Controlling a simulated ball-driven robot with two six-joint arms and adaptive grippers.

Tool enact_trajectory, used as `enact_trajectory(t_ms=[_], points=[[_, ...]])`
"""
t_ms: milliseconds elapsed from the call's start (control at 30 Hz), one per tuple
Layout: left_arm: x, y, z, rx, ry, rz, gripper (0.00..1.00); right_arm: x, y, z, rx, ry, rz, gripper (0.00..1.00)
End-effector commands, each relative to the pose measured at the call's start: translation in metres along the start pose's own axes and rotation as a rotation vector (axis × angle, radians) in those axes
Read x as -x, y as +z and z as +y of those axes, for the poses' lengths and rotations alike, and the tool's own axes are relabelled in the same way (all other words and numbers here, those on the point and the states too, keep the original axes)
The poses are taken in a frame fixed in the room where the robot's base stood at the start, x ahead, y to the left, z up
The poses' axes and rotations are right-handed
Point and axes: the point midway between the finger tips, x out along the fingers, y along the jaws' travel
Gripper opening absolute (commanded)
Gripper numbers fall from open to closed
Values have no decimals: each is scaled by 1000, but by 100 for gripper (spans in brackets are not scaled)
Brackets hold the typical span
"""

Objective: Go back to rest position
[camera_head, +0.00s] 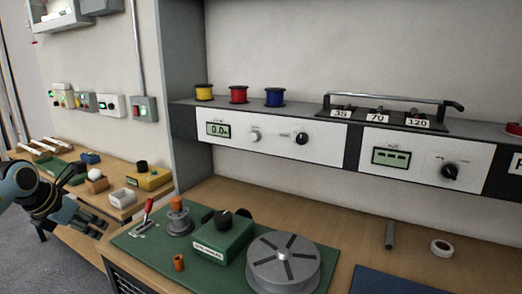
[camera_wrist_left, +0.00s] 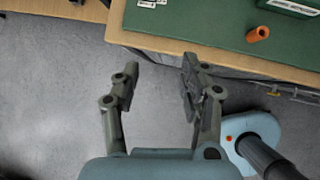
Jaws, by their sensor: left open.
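My left gripper (camera_head: 98,229) comes in from the left in the head view, beside the near left corner of the workbench. In the left wrist view its two fingers (camera_wrist_left: 160,82) stand apart with nothing between them. The grey floor shows beneath and between the fingers, and the bench edge lies just beyond them. My right gripper is in neither view.
The workbench (camera_head: 350,230) carries a green mat (camera_head: 142,250) with a green box (camera_head: 222,240), a grey slotted disc (camera_head: 283,262) and an orange cylinder (camera_head: 179,263). A side table (camera_head: 70,150) with small boxes stands behind my left arm. Open floor (camera_wrist_left: 60,90) lies left of the bench.

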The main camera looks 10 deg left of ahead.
Motion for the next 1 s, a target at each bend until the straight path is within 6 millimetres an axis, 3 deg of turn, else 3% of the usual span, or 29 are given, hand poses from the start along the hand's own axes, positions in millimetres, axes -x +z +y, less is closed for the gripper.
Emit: enact_trajectory(t_ms=[200, 367, 567, 667, 767, 867, 900, 1000], points=[[-22, -32, -17, 8, -26, 36, 44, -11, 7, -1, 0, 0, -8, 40], [-40, -61, -33, 21, -52, 72, 44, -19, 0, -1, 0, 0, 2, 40], [-72, -114, -73, 88, -146, 121, 44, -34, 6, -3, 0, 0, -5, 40], [-93, -147, -105, 166, -225, 132, 44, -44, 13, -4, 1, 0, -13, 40], [-119, -189, -150, 313, -336, 132, 44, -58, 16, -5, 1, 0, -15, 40], [-149, -244, -211, 606, -469, 113, 44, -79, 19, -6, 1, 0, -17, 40], [-161, -268, -234, 774, -512, 99, 44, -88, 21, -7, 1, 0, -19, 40], [-184, -320, -266, 1213, -541, 61, 44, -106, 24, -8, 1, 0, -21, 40]])
